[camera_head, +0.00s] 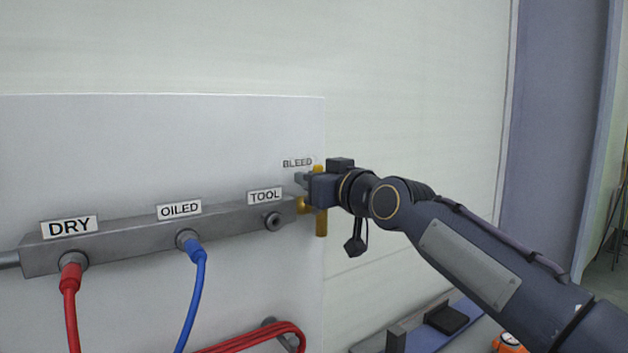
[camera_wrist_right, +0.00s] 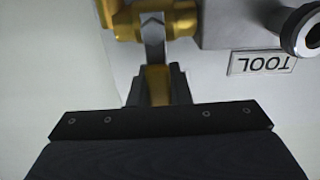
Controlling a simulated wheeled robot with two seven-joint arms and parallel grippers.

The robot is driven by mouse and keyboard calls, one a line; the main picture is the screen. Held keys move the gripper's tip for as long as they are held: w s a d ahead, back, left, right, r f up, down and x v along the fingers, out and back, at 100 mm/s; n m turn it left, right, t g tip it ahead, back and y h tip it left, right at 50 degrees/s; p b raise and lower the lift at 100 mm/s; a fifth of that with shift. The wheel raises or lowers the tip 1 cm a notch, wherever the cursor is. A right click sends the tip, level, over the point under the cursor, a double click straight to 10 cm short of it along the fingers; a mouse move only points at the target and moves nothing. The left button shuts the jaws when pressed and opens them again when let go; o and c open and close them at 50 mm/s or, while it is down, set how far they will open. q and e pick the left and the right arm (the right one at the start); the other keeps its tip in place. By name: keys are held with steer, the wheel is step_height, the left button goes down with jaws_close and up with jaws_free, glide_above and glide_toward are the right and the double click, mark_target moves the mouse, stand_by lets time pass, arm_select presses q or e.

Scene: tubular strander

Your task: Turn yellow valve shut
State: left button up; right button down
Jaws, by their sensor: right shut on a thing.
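The yellow valve (camera_head: 302,205) is at the right end of the grey manifold, below the BLEED label. A yellow upright part (camera_head: 321,222) shows below my right gripper (camera_head: 304,181), and a little yellow shows above it. In the right wrist view the brass-yellow valve body (camera_wrist_right: 180,20) is at the top, with a grey piece across its middle. My right gripper (camera_wrist_right: 158,88) is shut on the valve's yellow handle (camera_wrist_right: 158,84), which runs between its fingers. The gripper hides part of the valve in the head view. My left gripper is not in view.
The grey manifold (camera_head: 140,229) is mounted on a white panel (camera_head: 130,140). A red hose (camera_head: 70,300) hangs from DRY and a blue hose (camera_head: 195,295) from OILED. The TOOL port (camera_head: 272,221) is empty. A coiled red hose (camera_head: 270,333) hangs below. Open space lies right of the panel.

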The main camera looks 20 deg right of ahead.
steer(key=shift+f, duration=0.1)
stand_by(0.3)
steer(key=c, duration=1.3)
jaws_free()
steer(key=shift+c, duration=0.2)
steer(key=b+v, duration=0.2)
steer(key=v, duration=0.6)
steer(key=s+f+m+g+h+p, duration=0.1)
steer(key=s+f+g, duration=0.4)
steer(key=s+f, duration=0.8)
steer(key=s+d+f+m+g+h+p, duration=0.1)
steer(key=s+f+m+g+p, duration=0.3)
steer(key=s+f, duration=1)
step_height(320, 180, down, 9)
steer(key=shift+s+d+r+m+g, duration=0.15)
steer(key=shift+s+d+m+g, duration=0.2)
steer(key=shift+g, duration=0.75)
